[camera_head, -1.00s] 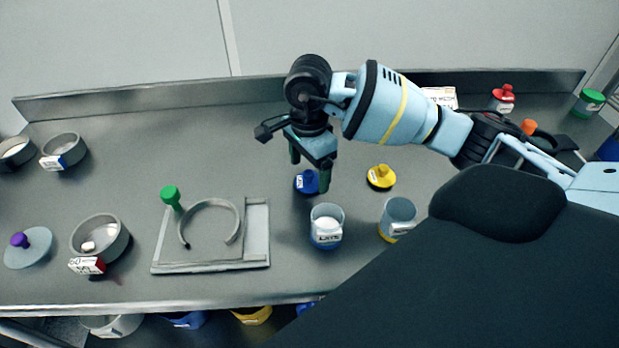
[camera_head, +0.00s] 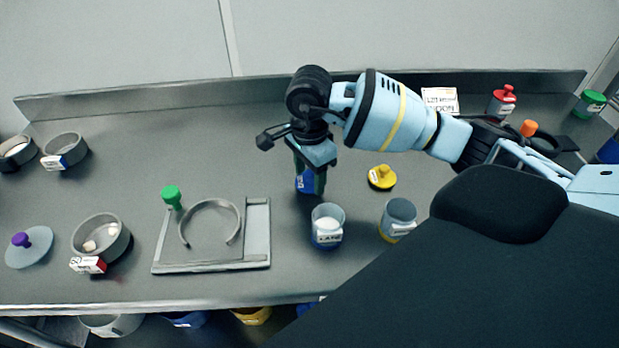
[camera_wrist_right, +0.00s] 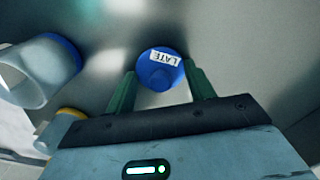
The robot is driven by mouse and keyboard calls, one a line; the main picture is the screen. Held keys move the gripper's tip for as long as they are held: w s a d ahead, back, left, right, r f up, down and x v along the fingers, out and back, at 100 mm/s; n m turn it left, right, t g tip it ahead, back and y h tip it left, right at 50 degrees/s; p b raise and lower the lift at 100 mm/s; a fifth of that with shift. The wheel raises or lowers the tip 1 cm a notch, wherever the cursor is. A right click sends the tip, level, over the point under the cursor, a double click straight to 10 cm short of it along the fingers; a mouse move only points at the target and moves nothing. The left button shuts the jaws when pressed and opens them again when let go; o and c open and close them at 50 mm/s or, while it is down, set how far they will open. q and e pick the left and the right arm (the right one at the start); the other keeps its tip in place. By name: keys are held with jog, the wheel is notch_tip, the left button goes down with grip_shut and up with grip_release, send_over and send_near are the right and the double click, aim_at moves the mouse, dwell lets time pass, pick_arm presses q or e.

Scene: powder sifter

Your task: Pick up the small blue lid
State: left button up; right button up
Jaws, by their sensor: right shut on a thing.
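The small blue lid (camera_head: 306,181) is on the table, mostly hidden behind my right gripper in the head view. In the right wrist view the fingers of my right gripper (camera_wrist_right: 158,82) are closed onto the lid's sides. My left gripper is not in view.
A yellow lid (camera_head: 381,178) and a yellow-based cup (camera_head: 398,219) stand to the right. A tray with a ring (camera_head: 256,235) lies to the left.

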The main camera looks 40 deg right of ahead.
aim_at(309, 173)
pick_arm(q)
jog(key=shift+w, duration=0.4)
pick_arm(e)
notch_tip(309, 173, up, 10)
